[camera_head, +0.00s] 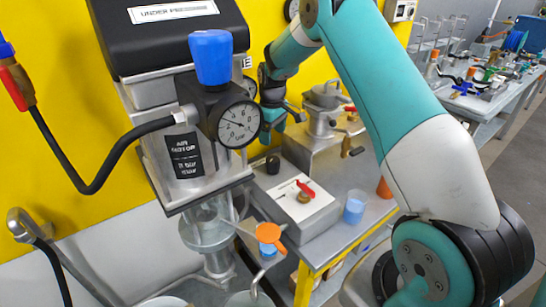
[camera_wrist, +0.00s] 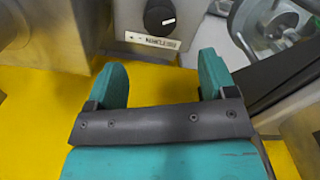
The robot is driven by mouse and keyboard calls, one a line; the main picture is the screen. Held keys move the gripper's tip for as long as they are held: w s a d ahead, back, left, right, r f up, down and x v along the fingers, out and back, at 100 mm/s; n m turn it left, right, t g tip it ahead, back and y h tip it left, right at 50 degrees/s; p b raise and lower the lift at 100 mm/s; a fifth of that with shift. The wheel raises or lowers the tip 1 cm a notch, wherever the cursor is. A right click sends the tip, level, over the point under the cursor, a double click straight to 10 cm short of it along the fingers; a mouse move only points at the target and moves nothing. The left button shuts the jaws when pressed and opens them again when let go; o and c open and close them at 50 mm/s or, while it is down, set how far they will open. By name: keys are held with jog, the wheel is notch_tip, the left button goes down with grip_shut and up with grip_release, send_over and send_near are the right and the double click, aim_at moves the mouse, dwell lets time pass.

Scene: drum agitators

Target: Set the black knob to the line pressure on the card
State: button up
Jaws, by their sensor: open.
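In the wrist view a round black knob (camera_wrist: 159,18) with a light pointer mark sits on a grey metal face, above a white label whose text I cannot read surely. My gripper (camera_wrist: 155,66) is open and empty, its two teal fingers apart and short of the knob in the picture. In the head view my gripper (camera_head: 272,128) is beside a round pressure gauge (camera_head: 239,124); its fingers are partly hidden. The gauge's needle points to the upper left. I cannot clearly identify the black knob in the head view, nor make out a card giving line pressure.
A blue knob (camera_head: 211,57) tops the regulator at the air motor. A black hose (camera_head: 95,185) loops left. A grey box (camera_head: 299,205) carrying a red-handled item stands on the bench below, near a blue cup (camera_head: 354,209). A yellow wall (camera_head: 50,110) stands behind.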

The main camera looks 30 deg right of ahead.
aim_at(273, 158)
notch_tip(273, 158, down, 11)
jog(key=shift+r+p, duration=0.15)
jog(key=shift+p, duration=1)
jog(key=shift+d, duration=0.1)
jog(key=c, duration=0.9)
